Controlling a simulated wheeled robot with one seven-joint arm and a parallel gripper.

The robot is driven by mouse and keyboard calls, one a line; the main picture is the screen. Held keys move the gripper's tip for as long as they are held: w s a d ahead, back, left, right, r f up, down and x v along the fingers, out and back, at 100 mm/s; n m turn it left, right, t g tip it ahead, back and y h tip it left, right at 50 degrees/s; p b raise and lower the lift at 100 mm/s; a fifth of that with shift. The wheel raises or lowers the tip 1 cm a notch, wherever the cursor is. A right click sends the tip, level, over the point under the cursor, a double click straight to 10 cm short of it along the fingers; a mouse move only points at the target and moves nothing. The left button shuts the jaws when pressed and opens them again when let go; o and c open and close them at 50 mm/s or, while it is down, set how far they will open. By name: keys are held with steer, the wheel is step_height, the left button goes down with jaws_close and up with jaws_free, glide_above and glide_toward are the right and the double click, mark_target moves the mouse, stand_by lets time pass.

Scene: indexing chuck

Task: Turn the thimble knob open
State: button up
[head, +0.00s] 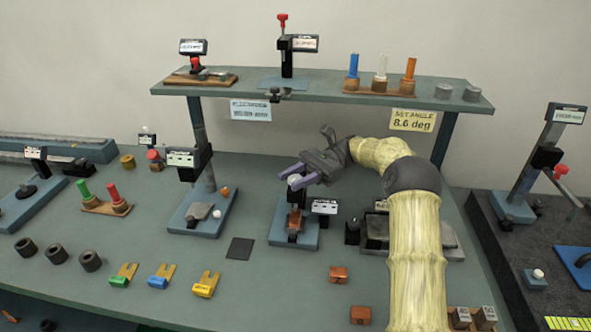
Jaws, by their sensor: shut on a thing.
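My gripper (296,176), with purple fingertips, reaches in from the right over the middle of the bench. Its fingers are closed around a small pale knob (294,183), which I take to be the thimble knob. The knob tops an upright device on a blue base (282,239), with a copper-coloured block (294,220) below it and a small white display (324,207) at its right. The fingers partly cover the knob, so its turn cannot be read. The display text is too small to read.
A shelf (330,88) spans above, with a yellow "SET ANGLE 8.6 deg" sign (412,120) on its edge. A similar gauge stand (205,205) is at left. Copper blocks (338,274) lie in front. A dark square mat (240,248) lies between the two stands.

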steer(key=shift+f, duration=0.1)
stand_by(0.3)
steer(key=o, duration=0.9)
steer(key=shift+o, duration=0.2)
steer(key=m+t+b, duration=0.1)
steer(key=b, duration=0.3)
steer(key=shift+f+y, duration=0.2)
steer(key=shift+y, duration=0.2)
steer(key=m+t+y+b, duration=0.1)
steer(key=t+b, duration=0.1)
steer(key=b, duration=0.3)
steer(key=m+t+b, duration=0.2)
steer(key=t+b, duration=0.1)
steer(key=b, duration=0.1)
steer(key=shift+y+b, duration=0.4)
steer(key=m+t+b, duration=0.2)
steer(key=t+b, duration=0.1)
steer(key=b, duration=0.4)
steer(key=m+t+b, duration=0.3)
steer(key=t+b, duration=0.1)
steer(key=b, duration=0.3)
steer(key=shift+a+t, duration=0.1)
steer(key=shift+t, duration=0.2)
steer(key=m+t+b, duration=0.1)
steer(key=t+b, duration=0.1)
steer(key=b, duration=0.1)
steer(key=shift+b, duration=0.35)
